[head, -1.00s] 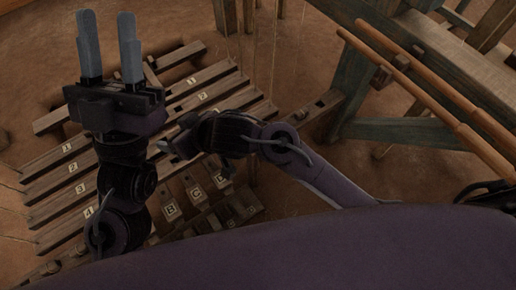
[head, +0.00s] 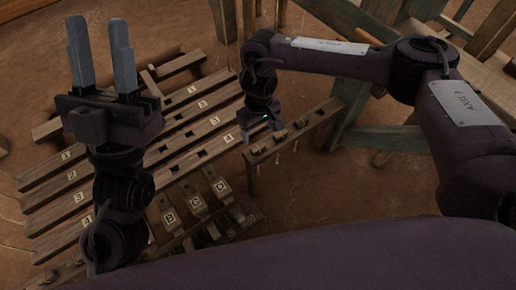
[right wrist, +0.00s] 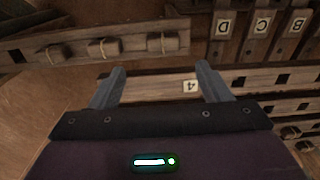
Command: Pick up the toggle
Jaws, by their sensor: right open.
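Several small wooden pegs that look like toggles sit along a slotted wooden bar (head: 315,122); which one is meant I cannot tell. In the right wrist view, one block-like toggle (right wrist: 162,42) is on the bar just beyond my fingers, with another toggle (right wrist: 104,47) to its left. My right gripper (right wrist: 160,67) is open and empty, its fingertips apart and short of the bar in the picture. In the head view my right gripper (head: 262,130) points down at the bar's left end and partly hides it. My left gripper (head: 100,45) is open and empty, fingers up.
Numbered wooden slats (head: 120,160) lie below, at the left and centre. Lettered levers (head: 195,200) stand at the front centre. In the right wrist view a slat marked 4 (right wrist: 150,84) runs behind the fingers. Loom posts (head: 375,70) rise at the right.

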